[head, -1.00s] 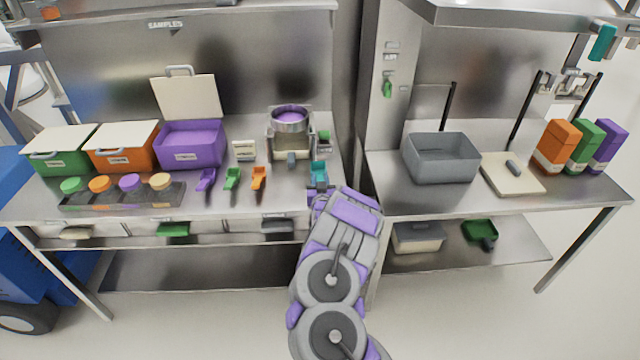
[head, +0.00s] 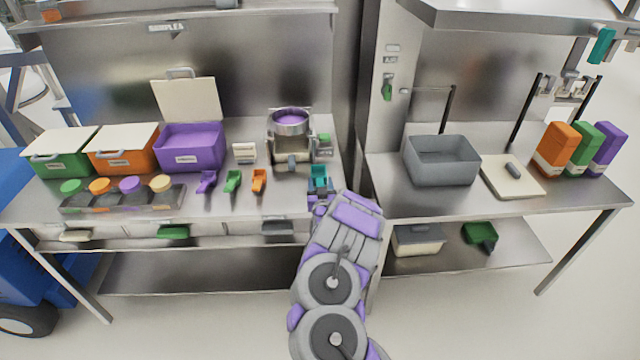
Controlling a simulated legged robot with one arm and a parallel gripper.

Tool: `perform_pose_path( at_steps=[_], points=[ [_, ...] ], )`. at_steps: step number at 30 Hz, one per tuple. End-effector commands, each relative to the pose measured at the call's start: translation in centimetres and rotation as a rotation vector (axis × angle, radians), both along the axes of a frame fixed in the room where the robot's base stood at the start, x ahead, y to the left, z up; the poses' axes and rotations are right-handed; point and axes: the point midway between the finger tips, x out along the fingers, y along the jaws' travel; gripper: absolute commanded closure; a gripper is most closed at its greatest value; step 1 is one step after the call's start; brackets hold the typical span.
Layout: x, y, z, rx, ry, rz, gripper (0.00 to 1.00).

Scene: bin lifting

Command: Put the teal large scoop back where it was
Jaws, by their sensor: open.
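The teal large scoop (head: 320,174) is at the front right of the left steel table, at the right end of the row of scoops. It looks upright with its handle toward me. My gripper (head: 320,194) is open at the handle end of the teal scoop, at the table's front edge. My arm reaches up to it from below. The scoop's handle is mostly hidden by the gripper, and I cannot tell whether the fingers touch it.
A grey bin (head: 441,168) sits on the right table, across a gap.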

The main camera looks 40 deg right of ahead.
Motion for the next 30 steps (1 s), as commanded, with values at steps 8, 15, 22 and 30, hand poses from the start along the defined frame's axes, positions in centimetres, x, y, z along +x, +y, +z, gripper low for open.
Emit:
perform_pose_path(
  at_steps=[8, 15, 22, 30],
  points=[
    [-3.0, 1.7, 0.2, 0.003, -0.001, -0.002, 0.41],
    [-5.9, 3.6, 0.1, 0.004, 0.001, -0.001, 0.41],
    [-8.4, 5.2, -0.1, 0.004, 0.002, 0.001, 0.41],
    [-9.6, 5.9, 0.0, 0.000, -0.001, -0.001, 0.41]
  ],
)
